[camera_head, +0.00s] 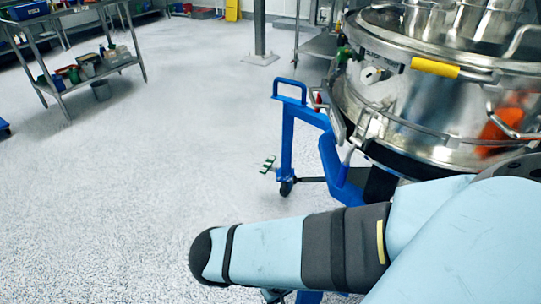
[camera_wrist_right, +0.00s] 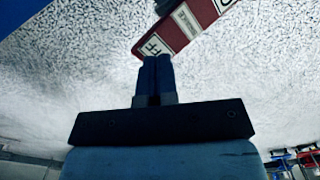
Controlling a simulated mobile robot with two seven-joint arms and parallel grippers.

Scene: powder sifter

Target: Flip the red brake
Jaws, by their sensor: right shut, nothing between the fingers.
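The red brake (camera_wrist_right: 190,29) is a flat red bar with white label patches, at the top of the right wrist view. It runs diagonally, from upper right down to its near end at the fingers. My right gripper (camera_wrist_right: 157,59) is shut and empty, its two dark blue fingers together. Their tips overlap the brake's lower-left end in the picture; I cannot tell if they touch. In the head view my arm covers the lower right, and neither the right gripper nor the red brake can be made out. My left gripper is in neither view.
A blue wheeled frame (camera_head: 287,140) carries the shiny steel sifter (camera_head: 430,110) at right. A blue surface (camera_wrist_right: 50,30) edges the wrist view's top left. A steel cart (camera_head: 95,75) stands far left. The speckled floor between is clear.

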